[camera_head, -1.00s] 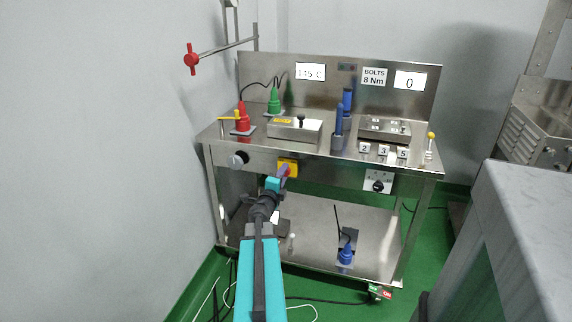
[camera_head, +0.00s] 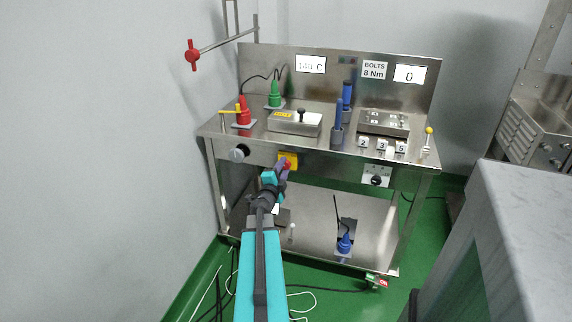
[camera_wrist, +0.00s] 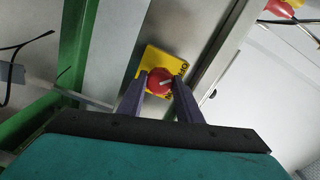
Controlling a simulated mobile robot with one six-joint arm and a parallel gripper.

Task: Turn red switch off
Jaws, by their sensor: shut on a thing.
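The red switch is a round red knob (camera_wrist: 158,84) with a light grey bar across it, on a yellow plate (camera_wrist: 156,58) with dark lettering. The plate is on the front panel of the steel cart (camera_head: 330,157), below the top's edge, and shows in the head view (camera_head: 294,157). My gripper (camera_wrist: 161,82) has its two purple fingers on either side of the red knob, shut on it. In the head view my gripper (camera_head: 283,165) covers much of the knob. The grey bar is tilted in the wrist view.
A grey cabinet (camera_head: 520,210) is at the right.

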